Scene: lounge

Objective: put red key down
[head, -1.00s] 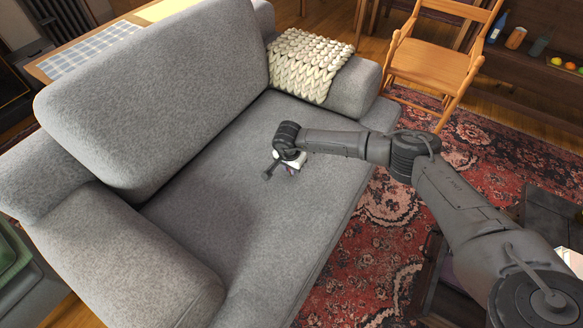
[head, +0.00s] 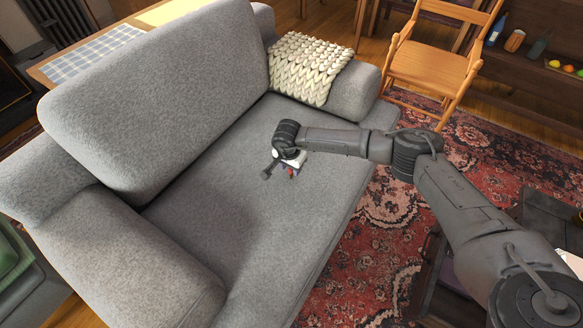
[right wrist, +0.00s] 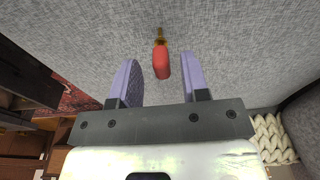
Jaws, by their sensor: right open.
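The red key (right wrist: 161,64) has a red grip and a brass-coloured end pointing away from my right gripper. It shows between the two spread fingers of my right gripper (right wrist: 158,72) in the right wrist view, with gaps on both sides. In the head view a small red bit of the key (head: 291,172) shows beside my right gripper (head: 279,171), low over the grey sofa (head: 235,190). The key appears to lie on the seat, though contact is hard to tell. My left gripper is not in view.
A cream knitted throw (head: 311,67) covers the sofa's far arm. The sofa's backrest (head: 155,95) rises left of my gripper. The seat around the gripper is clear.

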